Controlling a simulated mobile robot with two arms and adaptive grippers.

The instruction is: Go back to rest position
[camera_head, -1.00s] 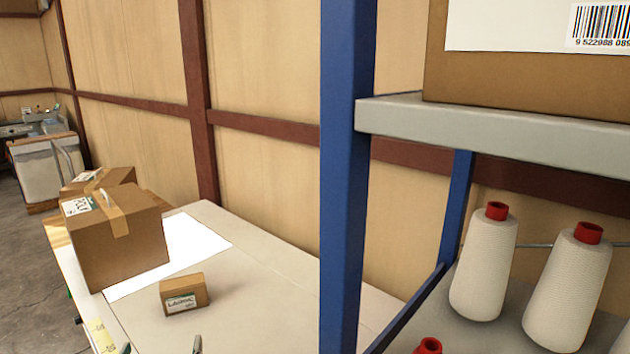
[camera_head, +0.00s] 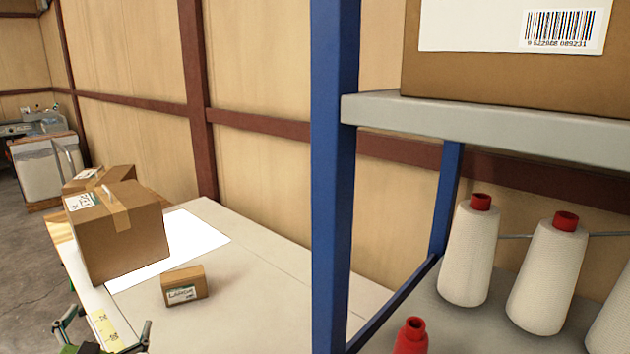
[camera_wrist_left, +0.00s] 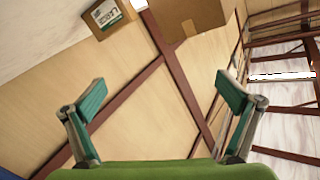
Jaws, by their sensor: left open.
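My left gripper (camera_head: 108,336) shows at the bottom left of the head view, in front of the near edge of the table. In the left wrist view its two green fingers (camera_wrist_left: 162,100) are spread wide with nothing between them. A small cardboard box with a label (camera_head: 185,286) lies on the table beyond the gripper, and it also shows at the top of the left wrist view (camera_wrist_left: 106,17). My right gripper is not in view.
A larger carton (camera_head: 118,236) stands on the pale table (camera_head: 255,300). A blue shelf post (camera_head: 333,180) rises at the middle. The shelf holds white thread cones (camera_head: 470,255) with red tips and, above, a carton with a barcode (camera_head: 500,75). Bare floor (camera_head: 28,270) lies at left.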

